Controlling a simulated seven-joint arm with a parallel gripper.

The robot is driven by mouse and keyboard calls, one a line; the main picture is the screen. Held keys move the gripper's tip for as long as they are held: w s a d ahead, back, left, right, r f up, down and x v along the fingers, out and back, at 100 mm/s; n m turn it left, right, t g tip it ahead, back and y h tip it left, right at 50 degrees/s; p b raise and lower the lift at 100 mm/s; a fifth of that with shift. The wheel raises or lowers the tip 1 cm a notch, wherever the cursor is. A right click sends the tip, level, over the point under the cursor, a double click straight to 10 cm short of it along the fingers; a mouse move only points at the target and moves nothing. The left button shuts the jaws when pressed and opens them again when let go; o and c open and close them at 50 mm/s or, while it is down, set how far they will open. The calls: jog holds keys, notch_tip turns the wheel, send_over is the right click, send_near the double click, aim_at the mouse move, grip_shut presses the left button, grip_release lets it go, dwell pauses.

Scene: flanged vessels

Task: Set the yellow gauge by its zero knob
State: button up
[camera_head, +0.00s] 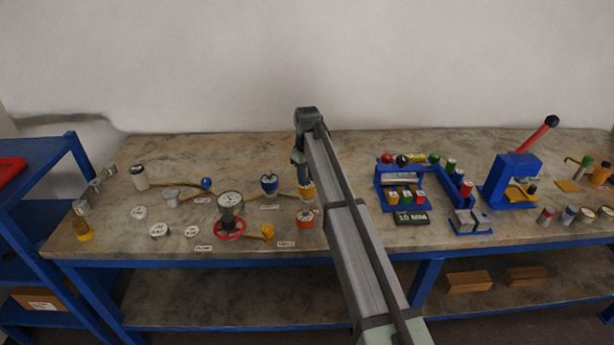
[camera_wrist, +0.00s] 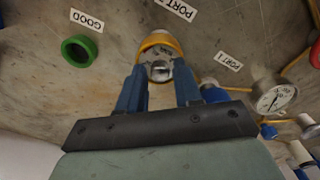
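The yellow gauge (camera_wrist: 160,43) is at the upper middle of the wrist view, with a small silver knob (camera_wrist: 158,71) on the side facing me. In the head view the yellow gauge (camera_head: 307,193) shows partly behind my arm. My gripper (camera_wrist: 160,76) has its two blue fingers apart, one on each side of the knob. The knob nearly fills the space between the fingertips. I cannot tell whether they touch it. The gauge's dial is seen too obliquely to read.
A blue gauge (camera_head: 269,184) and an orange-red one (camera_head: 306,217) are close by. A green ring (camera_wrist: 79,50) lies by the GOOD label (camera_wrist: 87,20).

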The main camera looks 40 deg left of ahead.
jog(key=shift+o, duration=1.1)
jog(key=shift+r, duration=0.1)
notch_tip(320, 180, up, 14)
jog(key=shift+f, duration=0.2)
